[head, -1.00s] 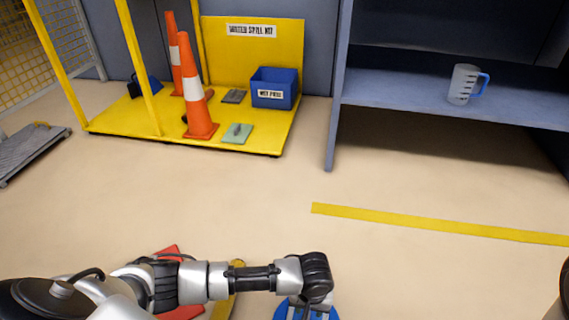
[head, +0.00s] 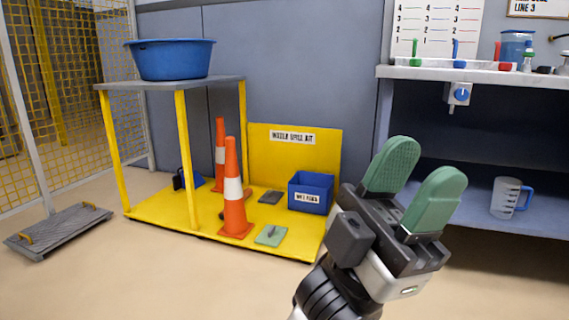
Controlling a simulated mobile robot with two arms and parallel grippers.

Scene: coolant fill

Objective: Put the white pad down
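My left gripper (head: 414,182) is raised in front of me at right of centre, with its two green fingers pointing up. The fingers stand apart and I see nothing between them. I do not see a white pad in the head view. A green pad (head: 271,235) and a dark grey pad (head: 270,197) lie on the yellow platform (head: 165,213) of the spill kit, left of and beyond the gripper. A blue bin (head: 311,191) with a white label stands on that platform. My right gripper is not in view.
Two orange cones (head: 234,190) stand on the platform. A blue basin (head: 171,59) sits on a grey shelf (head: 225,82) above it. A measuring jug (head: 505,198) stands on the lower shelf at right. Bottles stand on the ledge (head: 440,74). A grey ramp (head: 60,230) lies at left.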

